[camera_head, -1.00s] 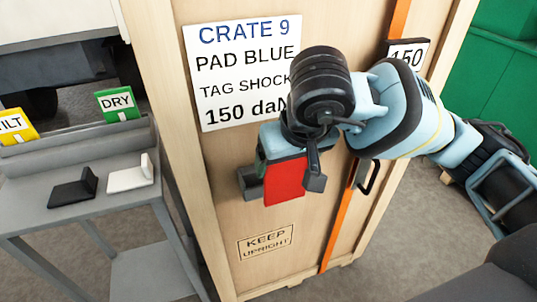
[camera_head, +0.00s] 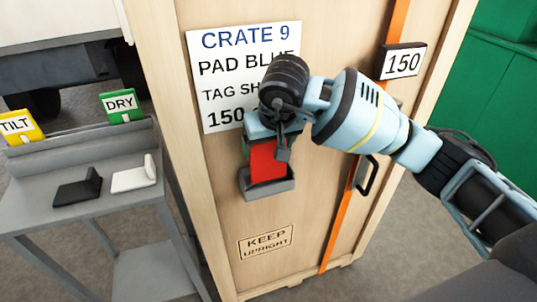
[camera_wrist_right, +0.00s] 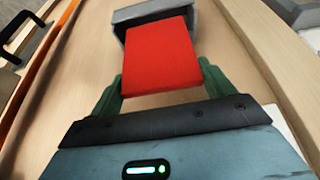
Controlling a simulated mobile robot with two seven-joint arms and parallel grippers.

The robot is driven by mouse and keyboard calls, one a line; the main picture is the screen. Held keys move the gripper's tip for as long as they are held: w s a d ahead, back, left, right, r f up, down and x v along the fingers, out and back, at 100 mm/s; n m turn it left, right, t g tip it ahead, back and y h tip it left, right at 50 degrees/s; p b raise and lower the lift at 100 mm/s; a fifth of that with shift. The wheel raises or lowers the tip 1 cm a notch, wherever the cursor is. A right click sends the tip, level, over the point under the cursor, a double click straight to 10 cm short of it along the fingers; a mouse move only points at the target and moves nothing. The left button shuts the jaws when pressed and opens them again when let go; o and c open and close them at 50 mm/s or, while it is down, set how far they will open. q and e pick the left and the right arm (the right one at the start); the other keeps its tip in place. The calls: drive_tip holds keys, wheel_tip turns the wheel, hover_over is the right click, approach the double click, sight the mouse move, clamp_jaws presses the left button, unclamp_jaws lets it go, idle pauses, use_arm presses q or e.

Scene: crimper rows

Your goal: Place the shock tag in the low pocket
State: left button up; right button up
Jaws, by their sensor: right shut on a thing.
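The shock tag (camera_head: 268,162) is a plain red card. My right gripper (camera_head: 268,141) is shut on its upper part, in front of the crate face. In the right wrist view the red tag (camera_wrist_right: 160,55) sits between two green fingers (camera_wrist_right: 163,88). The low pocket (camera_head: 267,188) is a grey open-topped holder on the crate. The tag's lower end is at the pocket's mouth; how far inside it is, I cannot tell. In the right wrist view the pocket (camera_wrist_right: 128,14) is partly hidden behind the tag. My left gripper is not in view.
The wooden crate (camera_head: 215,195) carries a sign (camera_head: 225,65), partly covered by my arm, a 150 plate (camera_head: 402,62), an orange strap (camera_head: 334,230) and a black handle (camera_head: 368,178). A grey cart (camera_head: 100,205) at left holds TILT (camera_head: 18,126) and DRY (camera_head: 121,106) tags plus black and white L-shaped pieces.

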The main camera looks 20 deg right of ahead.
sight(270, 151)
wheel_tip(270, 151, down, 2)
drive_tip(key=shift+f, duration=0.25)
drive_tip(key=shift+w+f+p, duration=0.2)
drive_tip(key=shift+f+p, duration=0.1)
drive_tip(key=shift+f, duration=0.2)
drive_tip(key=shift+f, duration=0.1)
drive_tip(key=shift+f, duration=0.15)
drive_tip(key=o, duration=1.3)
drive_tip(key=shift+c, duration=0.2)
drive_tip(key=shift+r, duration=0.45)
drive_tip(key=v, duration=1.1)
drive_tip(key=shift+s+r, duration=0.2)
drive_tip(key=shift+r, duration=0.1)
